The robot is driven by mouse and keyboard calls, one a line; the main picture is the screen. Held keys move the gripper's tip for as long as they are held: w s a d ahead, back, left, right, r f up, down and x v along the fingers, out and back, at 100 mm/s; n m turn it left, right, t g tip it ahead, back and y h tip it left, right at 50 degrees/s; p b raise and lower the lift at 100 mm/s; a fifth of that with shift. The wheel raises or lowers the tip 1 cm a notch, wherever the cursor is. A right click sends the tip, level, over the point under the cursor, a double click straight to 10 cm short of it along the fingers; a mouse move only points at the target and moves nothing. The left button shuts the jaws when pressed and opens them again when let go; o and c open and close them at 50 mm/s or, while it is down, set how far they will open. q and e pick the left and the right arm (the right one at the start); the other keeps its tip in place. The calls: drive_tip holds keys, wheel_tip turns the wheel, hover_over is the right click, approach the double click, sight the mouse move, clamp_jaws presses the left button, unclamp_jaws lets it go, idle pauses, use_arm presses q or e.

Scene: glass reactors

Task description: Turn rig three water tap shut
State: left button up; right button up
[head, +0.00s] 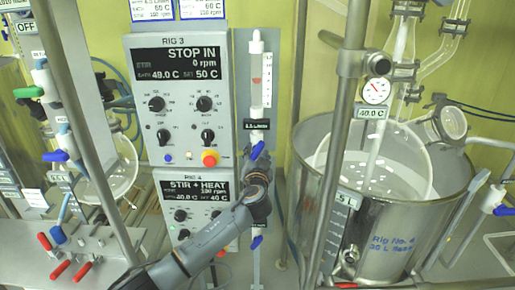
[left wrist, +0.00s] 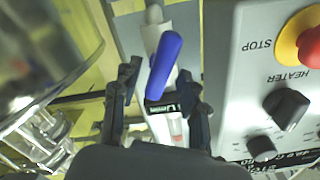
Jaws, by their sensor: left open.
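The rig three water tap has a blue lever handle (head: 257,150) just below the flow meter tube (head: 256,80) with its black L/min label. In the left wrist view the blue handle (left wrist: 165,64) is slightly tilted from the line of the pipe. My left gripper (head: 256,176) is at the pipe just below the handle in the head view. In the left wrist view its fingers (left wrist: 158,80) are open, one on each side of the handle, with gaps visible. Whether either touches it is unclear. My right gripper is not in view.
The RIG 3 panel (head: 177,95) with its red-and-yellow stop button (head: 209,158) stands close left of the tap. The RIG 4 panel (head: 181,184) is below. A steel vessel (head: 385,230) and upright posts stand to the right. Another blue handle (head: 257,242) is lower down.

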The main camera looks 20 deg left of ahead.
use_arm(q)
drive_tip(key=shift+x, duration=0.95)
drive_tip(key=shift+c, duration=0.5)
clamp_jaws()
drive_tip(key=shift+m, duration=0.3)
drive_tip(key=m, duration=0.5)
drive_tip(key=shift+d+f, duration=0.1)
drive_tip(key=shift+d, duration=0.05)
drive_tip(key=m, duration=0.3)
drive_tip(key=shift+w+f+m, duration=0.1)
drive_tip(key=shift+m, duration=0.3)
drive_tip(key=shift+f+m+p, duration=0.15)
drive_tip(key=shift+m+p, duration=0.35)
drive_tip(key=shift+m, duration=1)
